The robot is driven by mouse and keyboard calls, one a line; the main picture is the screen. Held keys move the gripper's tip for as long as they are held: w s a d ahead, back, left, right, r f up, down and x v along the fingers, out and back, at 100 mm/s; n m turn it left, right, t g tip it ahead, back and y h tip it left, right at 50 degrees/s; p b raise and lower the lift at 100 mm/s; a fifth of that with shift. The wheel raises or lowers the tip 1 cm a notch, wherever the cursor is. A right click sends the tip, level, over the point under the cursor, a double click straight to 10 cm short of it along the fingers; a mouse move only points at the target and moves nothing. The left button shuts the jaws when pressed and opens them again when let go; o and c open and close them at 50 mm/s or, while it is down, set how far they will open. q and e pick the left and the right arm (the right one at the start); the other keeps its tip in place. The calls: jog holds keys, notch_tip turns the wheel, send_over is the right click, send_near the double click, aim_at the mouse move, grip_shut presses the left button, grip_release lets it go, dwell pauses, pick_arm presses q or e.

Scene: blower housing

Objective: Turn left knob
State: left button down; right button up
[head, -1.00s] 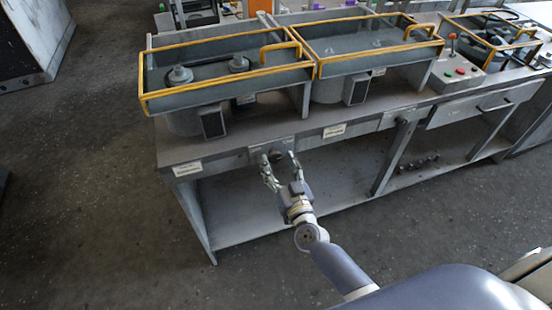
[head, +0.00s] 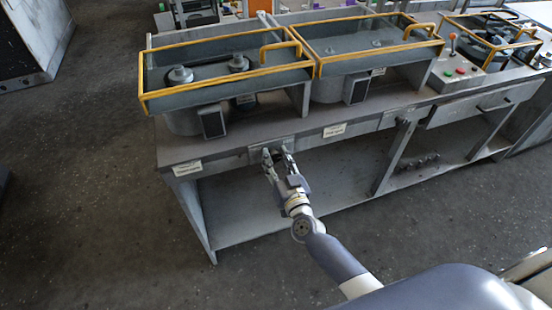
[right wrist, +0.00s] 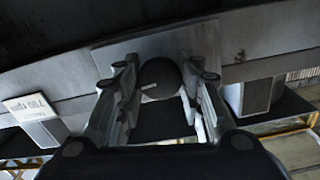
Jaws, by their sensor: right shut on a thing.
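The left knob (right wrist: 160,74) is a round, dark dial with a short pale mark, set on a grey plate on the bench's front edge. In the right wrist view it sits between the two fingers, and its mark points left. My right gripper (right wrist: 161,88) is shut on it, one finger on each side. In the head view my right gripper (head: 276,152) is at the bench front below the left yellow-framed machine, and its fingers mostly hide the knob. My left gripper is not in view.
The grey bench (head: 215,153) carries a left machine (head: 226,95) and a right machine (head: 345,62) with yellow-edged guards. A white label (head: 187,168) is left of the knob, another (head: 334,130) right of it. The floor (head: 90,220) at left is clear.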

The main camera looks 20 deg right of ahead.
jog(key=shift+m, duration=0.3)
jog(key=m, duration=0.5)
jog(key=m+b, duration=0.1)
jog(key=m, duration=0.5)
jog(key=shift+b, duration=0.3)
dwell(0.4)
jog(key=o, duration=1.1)
jog(key=shift+c, duration=0.2)
jog(key=shift+s, duration=0.1)
jog(key=s, duration=1.2)
jog(key=shift+d, duration=0.25)
